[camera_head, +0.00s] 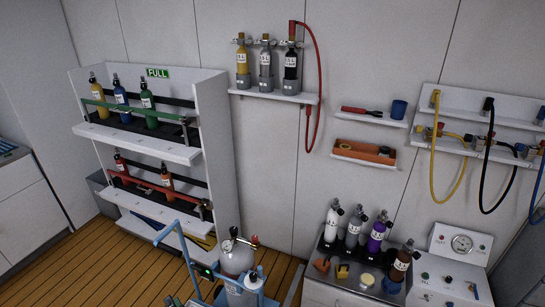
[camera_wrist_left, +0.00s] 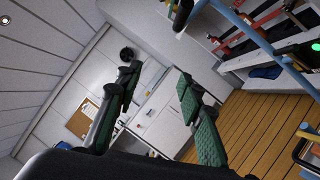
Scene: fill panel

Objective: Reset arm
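My left gripper (camera_wrist_left: 158,82) shows large in the left wrist view, with its two dark green fingers spread apart and nothing between them. The rest of that arm is out of the picture there. My right gripper is in neither view.
A grey cylinder (camera_head: 237,257) stands at the blue cart. A white rack (camera_head: 217,130) holds several cylinders at left. A bench (camera_head: 340,290) with several bottles and a gauge panel (camera_head: 461,243) stand at right. Wooden floor (camera_head: 60,272) is clear at lower left.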

